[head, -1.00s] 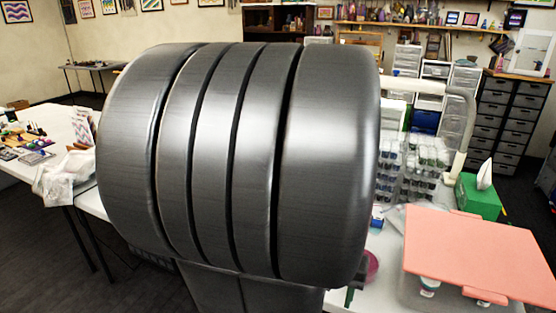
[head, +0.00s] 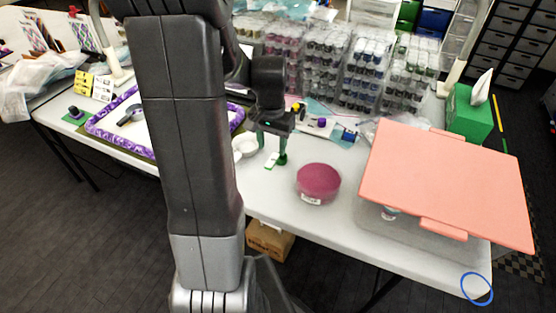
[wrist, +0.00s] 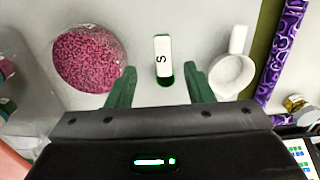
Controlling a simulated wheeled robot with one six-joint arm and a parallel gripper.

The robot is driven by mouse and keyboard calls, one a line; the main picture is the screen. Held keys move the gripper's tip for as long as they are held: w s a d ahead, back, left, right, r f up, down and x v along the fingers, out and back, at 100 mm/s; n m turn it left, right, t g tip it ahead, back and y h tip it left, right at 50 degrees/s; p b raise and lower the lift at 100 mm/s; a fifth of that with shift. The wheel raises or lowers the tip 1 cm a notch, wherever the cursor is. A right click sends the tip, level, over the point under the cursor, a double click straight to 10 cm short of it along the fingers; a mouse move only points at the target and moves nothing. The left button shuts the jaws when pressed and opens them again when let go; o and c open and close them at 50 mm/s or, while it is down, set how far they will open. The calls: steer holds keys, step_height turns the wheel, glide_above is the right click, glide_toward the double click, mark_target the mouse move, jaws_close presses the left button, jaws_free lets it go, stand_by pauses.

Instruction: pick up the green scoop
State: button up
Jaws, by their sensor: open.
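The green scoop (wrist: 165,80) lies on the white table in the wrist view, with a white label marked "S" on its handle. In the head view, the scoop (head: 271,161) shows only as a small white and green piece beside my fingers. My gripper (wrist: 159,69) is open and empty, its dark green fingers apart on either side of the scoop's near end. In the head view, my gripper (head: 279,147) points down just above the table at the scoop. I cannot tell whether a finger touches it.
A jar of pink beads (wrist: 88,58) stands left of the scoop in the wrist view, and a white scoop (wrist: 232,74) lies close on its right. A clear bin with a pink lid (head: 440,185) stands at the table's right. Stacked bead jars (head: 325,65) line the back.

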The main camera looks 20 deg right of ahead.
mark_target(270, 163)
step_height(270, 163, down, 3)
steer(key=f, duration=0.4)
steer(key=shift+a, duration=0.35)
steer(key=shift+f, duration=0.6)
jaws_close()
